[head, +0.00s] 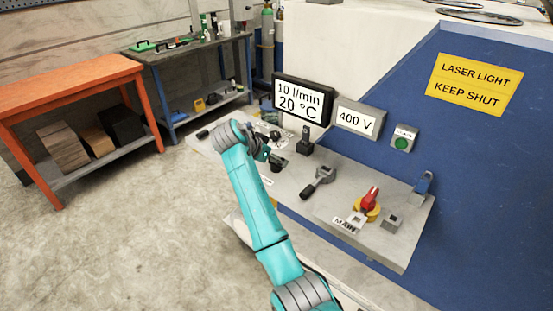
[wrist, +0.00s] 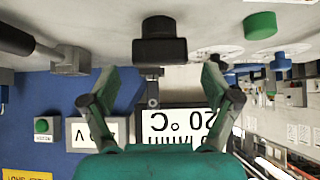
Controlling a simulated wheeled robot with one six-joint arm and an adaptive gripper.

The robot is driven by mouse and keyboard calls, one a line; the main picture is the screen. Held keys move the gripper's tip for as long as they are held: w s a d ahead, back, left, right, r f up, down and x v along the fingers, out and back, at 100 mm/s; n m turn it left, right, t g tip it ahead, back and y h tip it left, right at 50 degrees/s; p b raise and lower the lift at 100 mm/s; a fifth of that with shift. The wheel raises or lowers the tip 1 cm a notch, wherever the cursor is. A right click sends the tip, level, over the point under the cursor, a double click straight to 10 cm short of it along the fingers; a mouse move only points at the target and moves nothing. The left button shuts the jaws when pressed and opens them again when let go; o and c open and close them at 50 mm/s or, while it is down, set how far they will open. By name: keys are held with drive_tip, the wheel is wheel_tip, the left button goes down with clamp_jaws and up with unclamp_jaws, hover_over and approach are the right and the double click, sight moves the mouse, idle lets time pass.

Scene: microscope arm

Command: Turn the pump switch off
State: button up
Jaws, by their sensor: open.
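A black block-shaped switch (head: 304,142) stands upright on the grey control panel (head: 292,187), below the display. What appears to be the same black switch (wrist: 159,45) is ahead of my fingers in the upside-down wrist view. No pump label is readable, so I cannot tell for certain which control is the pump switch. My gripper (head: 272,156) is over the panel's left part, left of the black switch; its fingers are partly hidden by my wrist. In the wrist view, my gripper (wrist: 160,80) is open, with nothing between its fingertips.
A black-handled lever (head: 319,182) lies nearer on the panel. A red knob on a yellow base (head: 369,200) stands by the MAIN label. A display (head: 303,99) rises behind. Green (wrist: 260,26) and blue (wrist: 281,61) knobs are beside the black switch. Floor left is clear.

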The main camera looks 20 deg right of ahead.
drive_tip(key=shift+x, duration=1.6)
drive_tip(key=c, duration=1.1)
